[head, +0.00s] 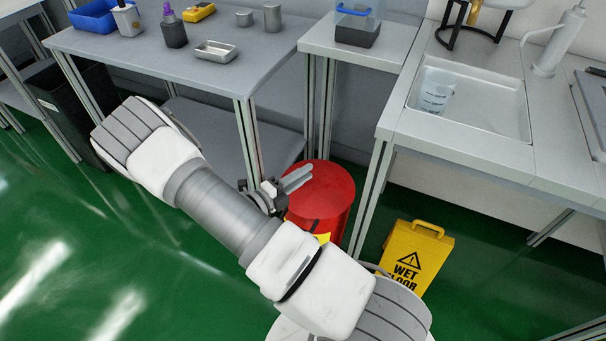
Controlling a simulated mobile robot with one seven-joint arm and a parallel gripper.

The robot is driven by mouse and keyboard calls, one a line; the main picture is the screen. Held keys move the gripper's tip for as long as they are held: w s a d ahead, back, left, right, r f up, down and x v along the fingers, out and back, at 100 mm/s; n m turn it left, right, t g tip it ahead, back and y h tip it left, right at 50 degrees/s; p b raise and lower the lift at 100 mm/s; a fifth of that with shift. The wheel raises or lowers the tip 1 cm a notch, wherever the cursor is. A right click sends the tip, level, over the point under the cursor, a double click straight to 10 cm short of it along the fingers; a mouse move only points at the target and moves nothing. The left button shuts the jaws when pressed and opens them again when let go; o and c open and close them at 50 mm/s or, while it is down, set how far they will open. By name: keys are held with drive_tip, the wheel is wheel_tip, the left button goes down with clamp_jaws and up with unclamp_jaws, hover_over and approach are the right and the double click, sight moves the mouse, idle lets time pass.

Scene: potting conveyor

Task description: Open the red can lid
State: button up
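The red can (340,222) stands on the green floor, between the grey table and the sink counter. Its red lid (328,188) is on top and looks shut. My gripper (302,178) is over the left part of the lid, in front of it from this view. Its fingers point right and slightly up. I cannot tell whether the fingers touch the lid or how far apart they are. My arm hides the can's lower left side and base. Part of a yellow label (323,238) shows on the can's front.
A yellow wet floor sign (414,258) stands right of the can. The grey table (150,60) with a metal tray (215,51) and bottles is behind left. A sink counter (455,150) is at right. Table legs stand close to the can. Green floor is open at left.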

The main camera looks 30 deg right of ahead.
drive_tip(key=f+p+v, duration=0.1)
drive_tip(key=p+v, duration=0.3)
drive_tip(key=v, duration=1.3)
drive_tip(key=shift+a+r, duration=0.2)
drive_tip(key=shift+r, duration=0.3)
drive_tip(key=shift+c, duration=0.3)
